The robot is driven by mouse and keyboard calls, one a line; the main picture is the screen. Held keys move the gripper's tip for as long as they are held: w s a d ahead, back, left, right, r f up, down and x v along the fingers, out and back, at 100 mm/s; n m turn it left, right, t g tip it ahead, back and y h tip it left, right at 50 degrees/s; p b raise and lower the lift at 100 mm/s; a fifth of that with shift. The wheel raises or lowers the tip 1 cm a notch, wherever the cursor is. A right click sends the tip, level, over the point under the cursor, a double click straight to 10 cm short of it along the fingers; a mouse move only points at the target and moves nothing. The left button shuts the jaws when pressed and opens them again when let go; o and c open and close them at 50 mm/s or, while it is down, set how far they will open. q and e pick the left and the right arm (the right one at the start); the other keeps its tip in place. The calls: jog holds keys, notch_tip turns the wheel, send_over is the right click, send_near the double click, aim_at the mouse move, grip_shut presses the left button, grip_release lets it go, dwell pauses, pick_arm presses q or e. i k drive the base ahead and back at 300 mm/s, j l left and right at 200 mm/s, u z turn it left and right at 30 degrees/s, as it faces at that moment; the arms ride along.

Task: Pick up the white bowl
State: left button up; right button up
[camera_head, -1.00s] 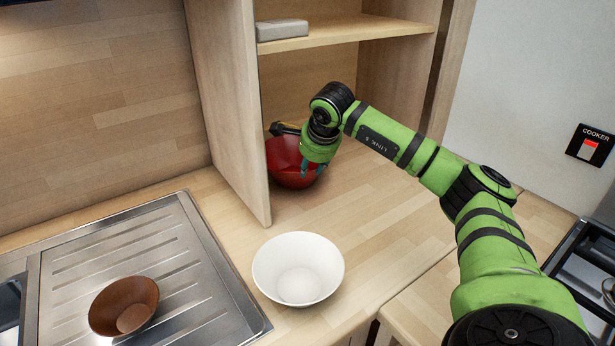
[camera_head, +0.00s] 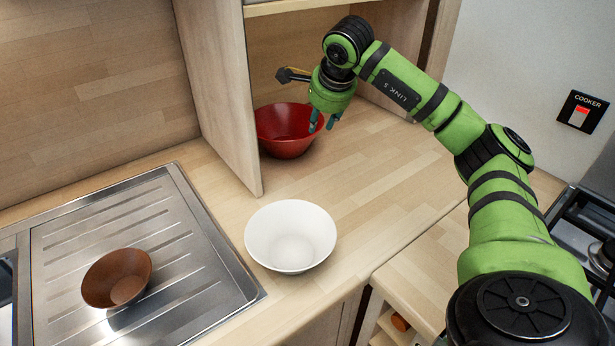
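The white bowl (camera_head: 290,236) stands upright and empty on the wooden counter, near its front edge and right of the steel drainer. My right gripper (camera_head: 322,124) is behind it, farther back on the counter, pointing down beside the right rim of a red bowl (camera_head: 285,132). Its two fingertips are apart with a gap between them, and nothing shows held. My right gripper is clear of the white bowl. My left gripper is not in view.
A brown bowl (camera_head: 117,278) sits tilted on the steel drainer (camera_head: 190,290). A wooden shelf panel (camera_head: 222,90) rises left of the red bowl. The cooker hob (camera_head: 590,225) is at the right. The counter (camera_head: 375,190) right of the white bowl is clear.

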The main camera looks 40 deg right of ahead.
aim_at(286, 236)
jog(key=z, duration=1.1)
